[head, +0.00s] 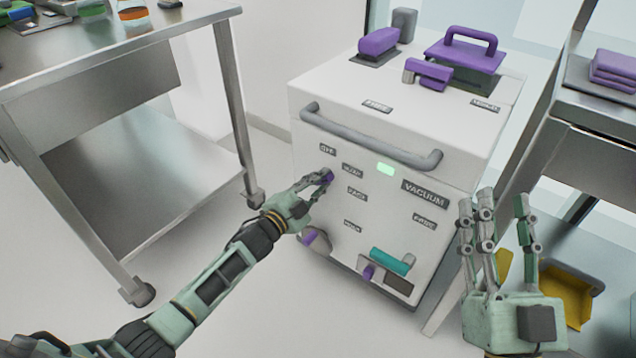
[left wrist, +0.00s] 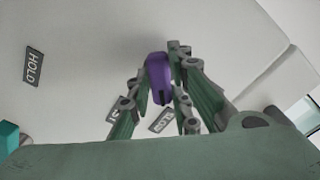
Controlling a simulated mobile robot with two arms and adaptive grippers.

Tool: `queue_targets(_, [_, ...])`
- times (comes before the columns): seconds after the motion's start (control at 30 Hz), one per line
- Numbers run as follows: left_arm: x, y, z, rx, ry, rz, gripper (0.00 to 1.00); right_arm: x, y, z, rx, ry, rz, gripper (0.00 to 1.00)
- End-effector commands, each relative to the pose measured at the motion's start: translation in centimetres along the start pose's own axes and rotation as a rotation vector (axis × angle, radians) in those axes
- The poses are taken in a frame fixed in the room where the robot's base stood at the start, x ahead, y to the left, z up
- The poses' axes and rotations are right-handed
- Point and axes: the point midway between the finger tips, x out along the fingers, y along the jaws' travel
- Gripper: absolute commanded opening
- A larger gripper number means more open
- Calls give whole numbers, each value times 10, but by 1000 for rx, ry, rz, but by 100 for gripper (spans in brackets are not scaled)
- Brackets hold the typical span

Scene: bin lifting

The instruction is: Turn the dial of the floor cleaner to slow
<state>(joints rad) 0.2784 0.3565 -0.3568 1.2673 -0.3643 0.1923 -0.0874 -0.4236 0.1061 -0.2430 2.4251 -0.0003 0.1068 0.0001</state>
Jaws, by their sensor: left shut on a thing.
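The floor cleaner (head: 310,215) is a white box with a grey bar handle and several dark labels on its front. Its purple dial (head: 328,176) is on the upper left of the front panel. My left gripper (head: 322,180) is shut on the dial. In the left wrist view the purple dial (left wrist: 159,78) sits between the fingers of my left gripper (left wrist: 160,85), with a SLOW label (left wrist: 161,121) beside it. My right gripper (head: 500,215) is open and empty, fingers pointing up, to the right of the cleaner.
A steel table (head: 60,70) stands at the left. Another steel table (head: 590,115) with folded purple cloths (head: 614,70) stands at the right, with a yellow bin (head: 568,292) below. The cleaner's top holds purple handles (head: 465,50). A bar handle (head: 372,143) juts out above the dial.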

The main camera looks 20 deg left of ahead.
Motion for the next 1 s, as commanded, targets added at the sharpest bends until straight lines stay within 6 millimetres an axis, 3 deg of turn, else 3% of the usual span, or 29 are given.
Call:
queue_targets(0.37, [0, 2, 0, 3, 0, 2, 0, 0, 0, 1, 0, -2, 0, 40])
queue_targets(0.4, [0, 2, 0, 3, 0, 2, 21, 0, 0, 1, 0, -2, 0, 40])
queue_targets(0.6, [0, 1, 0, 3, 0, 1, 38, 0, 0, 1, 0, -3, 0, 40])
queue_targets(1.0, [-7, 1, 0, 3, 0, 0, 38, 0, 1, 0, -2, -1, 0, 40])
